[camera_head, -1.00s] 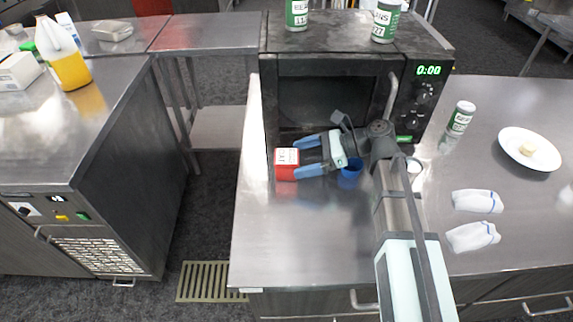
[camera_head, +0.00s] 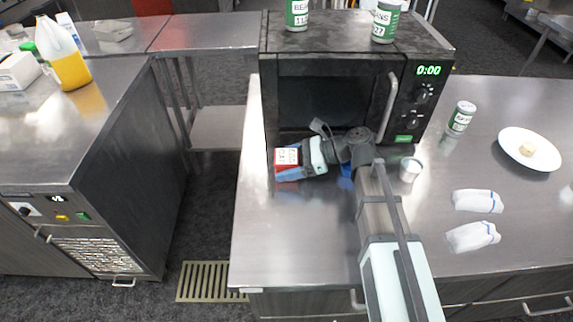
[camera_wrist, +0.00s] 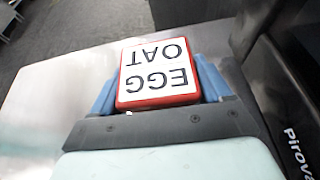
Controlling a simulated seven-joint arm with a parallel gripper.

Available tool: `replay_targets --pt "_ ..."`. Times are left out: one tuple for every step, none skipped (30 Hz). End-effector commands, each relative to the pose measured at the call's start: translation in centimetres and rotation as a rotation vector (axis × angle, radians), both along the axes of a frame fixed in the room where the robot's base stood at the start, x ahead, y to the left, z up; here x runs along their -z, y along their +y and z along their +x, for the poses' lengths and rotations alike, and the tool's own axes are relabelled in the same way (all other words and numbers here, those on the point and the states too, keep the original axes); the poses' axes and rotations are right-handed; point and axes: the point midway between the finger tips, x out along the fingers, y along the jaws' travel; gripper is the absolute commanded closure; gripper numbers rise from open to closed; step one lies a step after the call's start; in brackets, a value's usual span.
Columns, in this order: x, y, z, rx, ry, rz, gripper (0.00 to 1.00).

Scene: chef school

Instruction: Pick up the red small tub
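The red small tub (camera_head: 287,166) stands on the steel counter in front of the microwave. Its white lid label reads "EGG" and "OAT" in the wrist view (camera_wrist: 157,72), upside down. My gripper (camera_head: 289,163) has come in from the right, with one blue finger on each side of the tub. In the wrist view the fingers (camera_wrist: 157,85) lie very close along both sides of the tub. Whether they press on it cannot be told. The tub looks upright and still on the counter.
The microwave (camera_head: 335,100) stands close behind my gripper. A blue cup (camera_head: 346,183) is partly hidden by my arm. A small white cup (camera_head: 410,170), a can (camera_head: 461,118), a plate (camera_head: 529,150) and two white cloths (camera_head: 474,236) are to the right. The counter's front left is clear.

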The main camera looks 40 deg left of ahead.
Motion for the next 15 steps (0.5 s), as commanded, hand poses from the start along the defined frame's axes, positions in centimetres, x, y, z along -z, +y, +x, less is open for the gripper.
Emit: replay_targets --pt "0.0 -0.01 0.01 0.0 0.0 0.0 0.27" --pt "0.0 -0.01 0.01 0.0 0.0 0.0 0.3" --pt "0.0 -0.01 0.01 0.0 0.0 0.0 0.34" --pt "0.0 -0.01 0.01 0.0 0.0 0.0 0.37" --pt "0.0 -0.01 0.01 0.0 0.0 0.0 0.4" --pt "-0.01 -0.01 0.01 0.0 0.0 0.0 0.44" --pt "-0.01 -0.01 0.01 0.0 0.0 0.0 0.46" --pt "-0.01 -0.01 0.01 0.0 0.0 0.0 0.49" --pt "-0.01 -0.01 0.01 0.0 0.0 0.0 0.53" --pt "-0.01 -0.01 0.01 0.0 0.0 0.0 0.56" --pt "-0.01 -0.01 0.01 0.0 0.0 0.0 0.59" --pt "-0.01 -0.01 0.01 0.0 0.0 0.0 0.63" --pt "-0.01 -0.01 0.01 0.0 0.0 0.0 0.66" --pt "-0.04 -0.01 0.01 0.0 0.001 0.001 0.67" --pt "-0.04 -0.01 0.01 0.0 0.001 0.001 0.67"
